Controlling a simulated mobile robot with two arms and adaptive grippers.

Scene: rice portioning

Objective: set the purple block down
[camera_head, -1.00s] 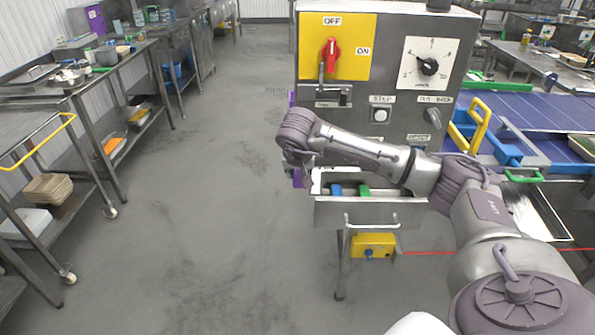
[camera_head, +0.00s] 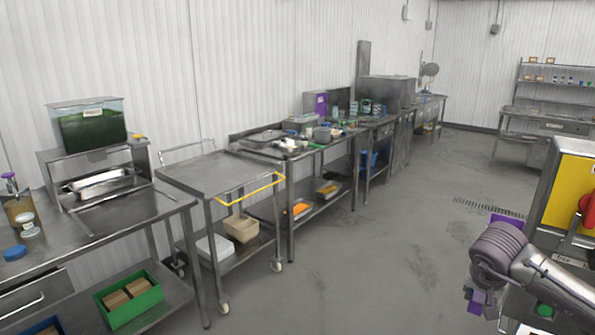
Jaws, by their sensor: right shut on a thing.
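My right gripper (camera_head: 482,288) is at the lower right of the head view, beside the grey machine. It is shut on the purple block (camera_head: 507,217). The wrist hides the middle of the block, so purple shows above the wrist and again below it. The fingertips are mostly hidden. The block is in the air, beside the machine's near-left side. My left gripper is not in view.
The machine's yellow switch panel (camera_head: 572,190) stands at the right edge. A steel cart with a yellow handle (camera_head: 252,189) and steel tables line the left wall. A green crate (camera_head: 131,298) sits on a low shelf. The grey floor (camera_head: 385,260) between is clear.

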